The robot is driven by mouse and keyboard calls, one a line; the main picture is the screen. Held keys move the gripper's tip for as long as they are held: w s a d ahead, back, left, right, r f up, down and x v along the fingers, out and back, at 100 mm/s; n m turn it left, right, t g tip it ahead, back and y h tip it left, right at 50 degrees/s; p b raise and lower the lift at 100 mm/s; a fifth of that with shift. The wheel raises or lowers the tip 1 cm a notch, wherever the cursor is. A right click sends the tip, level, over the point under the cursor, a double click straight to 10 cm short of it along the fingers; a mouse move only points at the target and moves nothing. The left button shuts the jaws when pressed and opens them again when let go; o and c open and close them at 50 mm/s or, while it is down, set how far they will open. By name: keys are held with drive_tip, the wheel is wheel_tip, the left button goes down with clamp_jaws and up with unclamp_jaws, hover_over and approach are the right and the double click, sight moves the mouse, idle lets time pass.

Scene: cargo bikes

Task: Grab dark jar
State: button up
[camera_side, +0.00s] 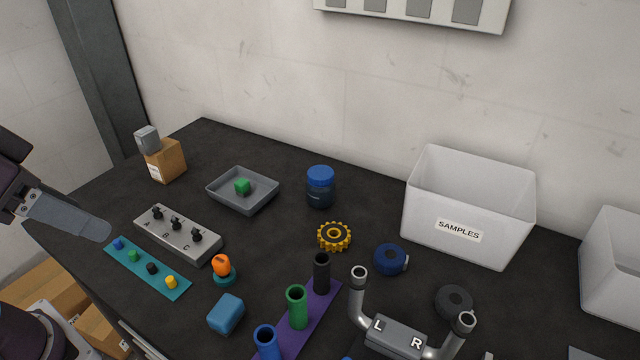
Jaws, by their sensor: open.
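A dark jar (320,193) with a blue lid stands upright on the black table, near the middle and towards the wall. My gripper (100,232) is at the left edge of the view, over the table's left side and well apart from the jar. One pale finger shows clearly; the other is hidden or out of view. Nothing is seen held in it. No object covers the jar.
A grey tray (215,190) with a green cube stands left of the jar, a yellow gear (334,236) in front, a white SAMPLES bin (480,248) to the right. A switch box (160,240) lies near my gripper. Upright tubes (298,308) stand at the front.

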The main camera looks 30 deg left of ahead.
drive_tip(key=o, duration=0.7)
drive_tip(key=w+d+r+n+g+h, duration=0.15)
drive_tip(key=w+r+n, duration=0.25)
drive_tip(key=w+n, duration=0.9)
drive_tip(key=n, duration=1.9)
hover_over(319, 173)
drive_tip(key=s, duration=0.1)
drive_tip(key=f, duration=1.9)
drive_tip(key=shift+a+f, duration=0.2)
drive_tip(key=shift+f, duration=0.15)
drive_tip(key=x, duration=0.7)
drive_tip(key=shift+s+a+f, duration=0.15)
drive_tip(key=shift+s, duration=0.25)
